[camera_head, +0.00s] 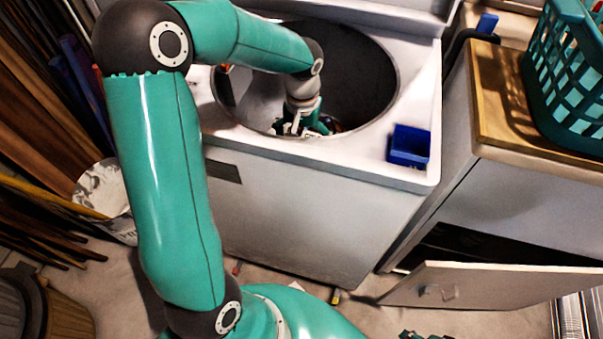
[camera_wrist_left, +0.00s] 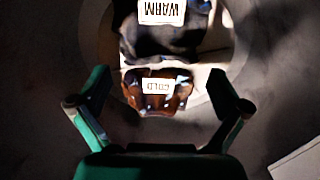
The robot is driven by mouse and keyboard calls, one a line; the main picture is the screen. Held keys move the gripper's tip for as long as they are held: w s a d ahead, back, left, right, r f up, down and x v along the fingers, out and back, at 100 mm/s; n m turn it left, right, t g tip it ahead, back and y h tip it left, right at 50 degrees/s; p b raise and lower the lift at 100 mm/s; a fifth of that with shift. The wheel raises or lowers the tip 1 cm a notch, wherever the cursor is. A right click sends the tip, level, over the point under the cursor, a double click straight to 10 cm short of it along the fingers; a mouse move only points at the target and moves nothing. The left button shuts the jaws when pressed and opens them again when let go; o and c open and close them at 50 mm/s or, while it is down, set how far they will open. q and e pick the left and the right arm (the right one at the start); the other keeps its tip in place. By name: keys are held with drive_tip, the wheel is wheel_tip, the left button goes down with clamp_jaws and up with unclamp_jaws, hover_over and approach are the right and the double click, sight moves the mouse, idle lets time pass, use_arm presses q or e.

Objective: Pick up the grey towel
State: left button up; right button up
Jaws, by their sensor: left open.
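My left gripper (camera_head: 300,125) reaches down into the round opening of the white washer (camera_head: 300,205). In the left wrist view its two fingers (camera_wrist_left: 157,108) are spread apart with nothing held between them. Ahead of them lies a small brown bundle (camera_wrist_left: 130,92) with a tag reading COLD. Beyond it is a larger dark bundle (camera_wrist_left: 150,42) with a tag reading WARM. I cannot make out a piece that is clearly a grey towel. A dark teal piece at the bottom edge of the head view may be my right gripper (camera_head: 424,336).
A blue box (camera_head: 409,146) sits on the washer top near its right edge. A teal basket (camera_head: 570,80) stands on the wooden counter (camera_head: 497,95). A cabinet door (camera_head: 490,284) hangs open below. Boards (camera_head: 35,110) lean at the left.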

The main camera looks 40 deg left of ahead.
use_arm(q)
wheel_tip(320, 180, down, 8)
drive_tip(key=shift+f+b, duration=0.15)
drive_tip(key=shift+b, duration=0.55)
drive_tip(key=c, duration=1.9)
